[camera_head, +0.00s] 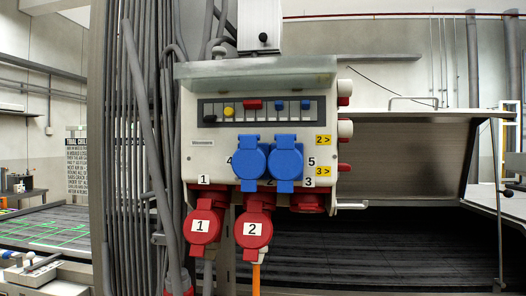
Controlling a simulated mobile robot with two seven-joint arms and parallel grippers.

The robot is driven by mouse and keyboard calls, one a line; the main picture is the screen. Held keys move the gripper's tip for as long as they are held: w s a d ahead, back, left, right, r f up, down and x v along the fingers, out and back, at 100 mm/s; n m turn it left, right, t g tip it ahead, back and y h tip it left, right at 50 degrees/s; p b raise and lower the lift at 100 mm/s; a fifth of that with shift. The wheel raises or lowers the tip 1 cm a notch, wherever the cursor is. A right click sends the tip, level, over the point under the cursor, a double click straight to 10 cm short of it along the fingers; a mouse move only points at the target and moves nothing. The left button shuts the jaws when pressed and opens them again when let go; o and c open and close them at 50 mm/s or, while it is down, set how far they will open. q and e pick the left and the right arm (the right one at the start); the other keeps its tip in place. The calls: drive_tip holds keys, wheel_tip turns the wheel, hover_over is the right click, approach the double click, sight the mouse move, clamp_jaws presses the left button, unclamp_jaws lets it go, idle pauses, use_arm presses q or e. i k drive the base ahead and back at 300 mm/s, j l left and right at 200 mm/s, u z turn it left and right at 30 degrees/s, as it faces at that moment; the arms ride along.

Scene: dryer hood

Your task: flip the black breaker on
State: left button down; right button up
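A pale grey electrical box (190,150) hangs in the middle of the view. A dark window strip near its top holds a row of small coloured breakers. The black breaker (210,119) is at the left end of the row and sits low. A yellow breaker (228,111) is to its right, a little higher. A red breaker (252,104) and two blue breakers, one (279,104) left of the other (305,104), sit higher still. A translucent greenish cover (260,68) juts out above the row, leaving the breakers exposed. Neither of my grippers shows in the view.
Two blue socket caps (268,158) stick out below the breakers. Red plugs numbered 1 (201,227) and 2 (252,231) hang under the box. Grey cables (150,140) run along its left side. A large metal hood (400,155) stands open at the right.

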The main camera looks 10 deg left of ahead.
sight(207, 118)
drive_tip(key=k+u, duration=0.1)
drive_tip(key=u, duration=0.3)
drive_tip(key=k+u, duration=0.1)
drive_tip(key=u, duration=0.3)
drive_tip(key=k+u, duration=0.1)
drive_tip(key=u, duration=0.3)
drive_tip(key=k+u, duration=0.1)
drive_tip(key=u, duration=0.35)
